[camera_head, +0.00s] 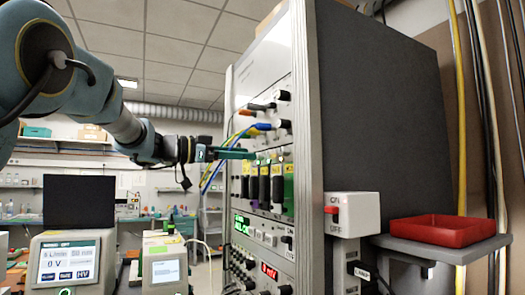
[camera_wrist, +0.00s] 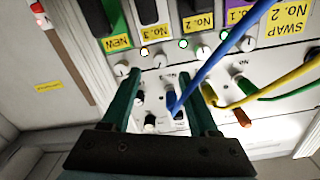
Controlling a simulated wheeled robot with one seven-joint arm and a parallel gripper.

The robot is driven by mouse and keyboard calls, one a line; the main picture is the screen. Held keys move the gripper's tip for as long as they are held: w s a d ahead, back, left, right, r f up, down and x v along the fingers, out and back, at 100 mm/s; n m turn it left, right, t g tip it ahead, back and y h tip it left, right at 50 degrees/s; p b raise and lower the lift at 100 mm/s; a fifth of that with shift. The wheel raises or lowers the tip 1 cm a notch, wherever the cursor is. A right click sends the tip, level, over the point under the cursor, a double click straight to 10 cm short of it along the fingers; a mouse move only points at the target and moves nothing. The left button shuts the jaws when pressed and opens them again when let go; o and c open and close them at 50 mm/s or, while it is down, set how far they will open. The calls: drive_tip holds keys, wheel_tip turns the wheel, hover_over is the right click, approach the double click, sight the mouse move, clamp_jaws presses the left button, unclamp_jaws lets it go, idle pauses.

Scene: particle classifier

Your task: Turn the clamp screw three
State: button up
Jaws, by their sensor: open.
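The wrist view shows a row of modules with yellow labels. A small pale knob (camera_wrist: 160,61) sits by the label "No.3" (camera_wrist: 152,31); it seems to be clamp screw three, but no marking on the knob itself confirms this. Similar knobs sit by "NEW" (camera_wrist: 122,69) and "No.2" (camera_wrist: 203,52). My gripper (camera_wrist: 160,76) is open, its two teal fingers apart. The No.3 knob appears between and just beyond the fingertips, and I see no contact. In the head view my gripper (camera_head: 238,153) reaches the rack front (camera_head: 262,200) from the left.
Blue (camera_wrist: 215,65) and yellow (camera_wrist: 275,88) cables cross the panel beside the right finger. A "SWAP No. 2" label (camera_wrist: 292,35) is at right. An ON/OFF switch box (camera_head: 352,214) and a red tray (camera_head: 442,230) are right of the rack; instruments (camera_head: 75,262) stand at left.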

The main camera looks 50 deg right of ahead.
sight(267, 155)
drive_tip(key=p+x, duration=0.1)
drive_tip(key=x, duration=0.5)
drive_tip(key=shift+d+p, duration=0.1)
drive_tip(key=shift+p, duration=0.3)
clamp_jaws()
